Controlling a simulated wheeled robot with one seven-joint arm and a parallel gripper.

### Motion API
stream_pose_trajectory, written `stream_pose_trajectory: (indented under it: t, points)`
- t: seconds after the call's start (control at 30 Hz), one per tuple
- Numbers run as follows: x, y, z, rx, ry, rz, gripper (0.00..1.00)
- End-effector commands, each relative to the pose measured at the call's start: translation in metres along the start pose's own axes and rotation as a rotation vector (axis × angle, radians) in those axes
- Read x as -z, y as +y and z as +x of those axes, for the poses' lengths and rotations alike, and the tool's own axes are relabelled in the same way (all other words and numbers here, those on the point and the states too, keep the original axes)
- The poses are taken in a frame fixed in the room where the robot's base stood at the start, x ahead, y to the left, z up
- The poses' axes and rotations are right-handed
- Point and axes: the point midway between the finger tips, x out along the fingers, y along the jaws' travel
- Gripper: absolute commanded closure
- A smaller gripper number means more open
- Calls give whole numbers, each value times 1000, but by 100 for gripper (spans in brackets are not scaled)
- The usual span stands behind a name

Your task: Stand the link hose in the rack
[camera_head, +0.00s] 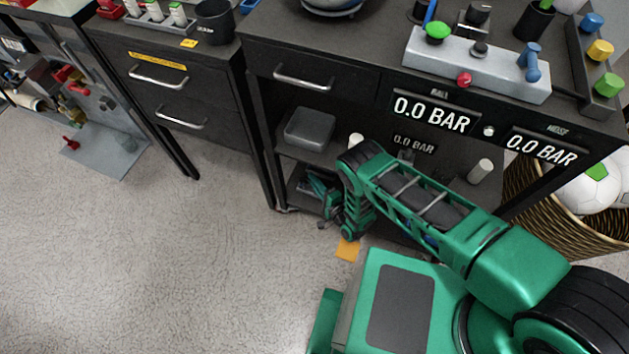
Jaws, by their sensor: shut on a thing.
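My gripper (324,208) is low in front of the bench's lower shelf, at the end of my green arm. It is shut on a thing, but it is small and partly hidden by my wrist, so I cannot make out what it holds. I cannot pick out the link hose for certain. A grey holder (601,95) with blue, yellow and green caps stands at the bench's right edge. I cannot tell which one is the task's rack. My gripper is below and apart from both.
A control box (500,72) with coloured knobs sits on the dark bench (330,45). Displays below read 0.0 BAR. A wicker basket (525,190) of balls stands right.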

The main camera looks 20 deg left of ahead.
Motion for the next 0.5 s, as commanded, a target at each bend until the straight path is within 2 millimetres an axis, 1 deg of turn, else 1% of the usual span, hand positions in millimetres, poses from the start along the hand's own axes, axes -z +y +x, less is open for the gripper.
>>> stream_pose_trajectory:
  t: [0.23, 0.27, 0.3, 0.33, 0.37, 0.5]
  points:
    - [0, 0, 0, 1, 0, 0, 100]
    - [0, 0, 0, 1, 0, 0, 85]
    - [0, 0, 0, 1, 0, 0, 76]
    - [0, 0, 0, 1, 0, 0, 68]
    - [0, 0, 0, 1, 0, 0, 66]
    - [0, 0, 0, 1, 0, 0, 66]
